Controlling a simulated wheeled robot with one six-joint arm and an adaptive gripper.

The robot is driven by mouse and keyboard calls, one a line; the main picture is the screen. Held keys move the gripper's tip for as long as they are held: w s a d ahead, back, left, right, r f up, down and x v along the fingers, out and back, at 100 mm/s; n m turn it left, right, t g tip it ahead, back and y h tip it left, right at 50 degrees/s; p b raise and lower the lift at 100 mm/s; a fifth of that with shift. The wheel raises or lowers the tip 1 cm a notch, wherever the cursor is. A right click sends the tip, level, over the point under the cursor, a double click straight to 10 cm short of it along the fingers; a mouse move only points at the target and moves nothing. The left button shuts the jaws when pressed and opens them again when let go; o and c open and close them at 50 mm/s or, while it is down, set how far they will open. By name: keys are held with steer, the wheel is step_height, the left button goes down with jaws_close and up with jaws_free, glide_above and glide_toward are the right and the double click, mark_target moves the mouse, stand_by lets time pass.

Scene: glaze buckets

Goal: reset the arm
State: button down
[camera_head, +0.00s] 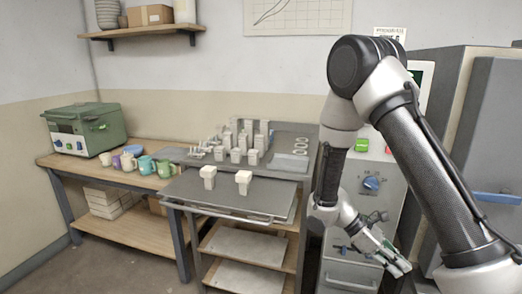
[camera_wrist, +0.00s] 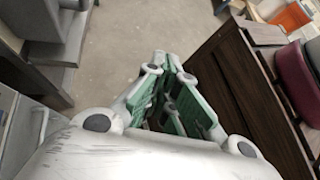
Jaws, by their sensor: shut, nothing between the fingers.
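My gripper (camera_head: 398,266) hangs at the lower right of the head view, in front of the grey control cabinet (camera_head: 345,270). It points down and to the right and holds nothing. In the wrist view my gripper (camera_wrist: 165,62) shows its green finger pads brought together at the tips, with bare floor (camera_wrist: 185,25) beyond them. My arm is bent, with its elbow high at the upper right of the head view.
A metal table (camera_head: 225,192) with pale blocks stands left of my gripper. A wooden bench (camera_head: 110,180) holds several mugs and a green machine (camera_head: 82,130). In the wrist view a dark wooden cabinet (camera_wrist: 240,85) stands close on the right.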

steer(key=s+r+m+t+y, duration=0.3)
steer(key=r+m, duration=0.1)
steer(key=r, duration=0.5)
steer(key=s+r+m+t+y, duration=0.3)
steer(key=s+r+m+t, duration=0.1)
steer(key=r, duration=0.5)
steer(key=s+r+m+t+y, duration=0.3)
steer(key=r+m+t, duration=0.1)
steer(key=r, duration=0.5)
steer(key=shift+s+r+m+y, duration=0.15)
steer(key=shift+s+m+y, duration=0.15)
steer(key=shift+m, duration=0.1)
